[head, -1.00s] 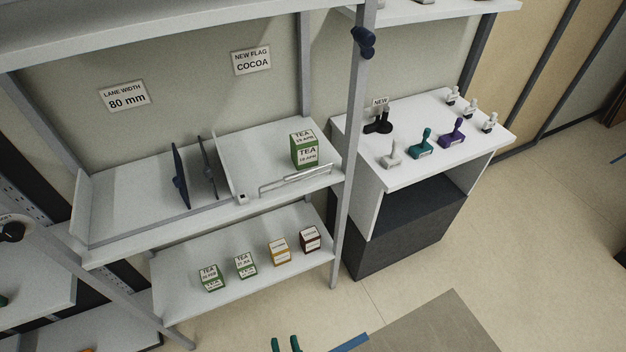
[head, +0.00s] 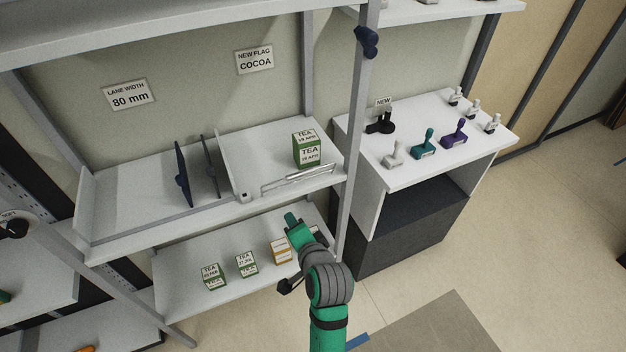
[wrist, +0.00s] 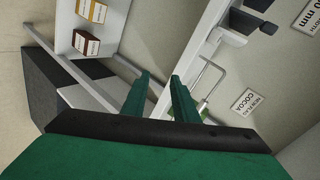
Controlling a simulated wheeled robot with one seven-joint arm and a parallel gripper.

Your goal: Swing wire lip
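The wire lip (head: 296,180) is a thin pale wire rail along the front edge of the upper shelf (head: 125,225), in front of the green-and-white tea box (head: 307,150). It also shows in the wrist view (wrist: 210,72), just beyond and right of my right finger. My green gripper (head: 291,220) is in front of the shelves, below the wire lip in the head picture and apart from it. In the wrist view my gripper (wrist: 160,76) has its two fingers spread, with nothing between them. Part of the tea box is hidden behind the right finger there.
Dark dividers (head: 182,175) stand left of the tea box. Small boxes (head: 213,277) line the lower shelf. A grey upright post (head: 352,150) stands right of the wire lip. A white side table (head: 400,178) holds several stamps. The floor at right is free.

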